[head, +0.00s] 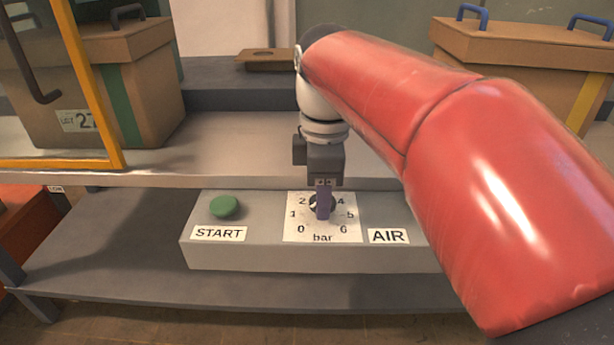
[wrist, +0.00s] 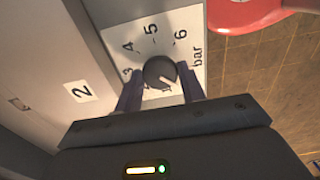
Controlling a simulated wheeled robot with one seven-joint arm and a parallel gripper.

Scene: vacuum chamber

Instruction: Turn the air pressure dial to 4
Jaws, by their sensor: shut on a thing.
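The air pressure dial's dark round knob (wrist: 158,70) sits on a white scale plate (wrist: 204,75) in the wrist view. A pale mark on the knob points towards the lower right of that view, away from the 4. The number it points at is hard to read behind my gripper. In the head view the scale plate (head: 342,231) runs from 0 to 6 bar; the 3 is hidden. My gripper (head: 323,205) points down over the dial. In the wrist view its two dark fingers (wrist: 160,85) are on opposite sides of the knob, shut on it.
The dial is on a grey box (head: 270,253) with a green START button (head: 225,207) at left and an AIR label (head: 388,236) at right. A grey ledge (head: 220,165) runs behind. A yellow-framed door (head: 92,85) stands at left, before a brown case (head: 155,90).

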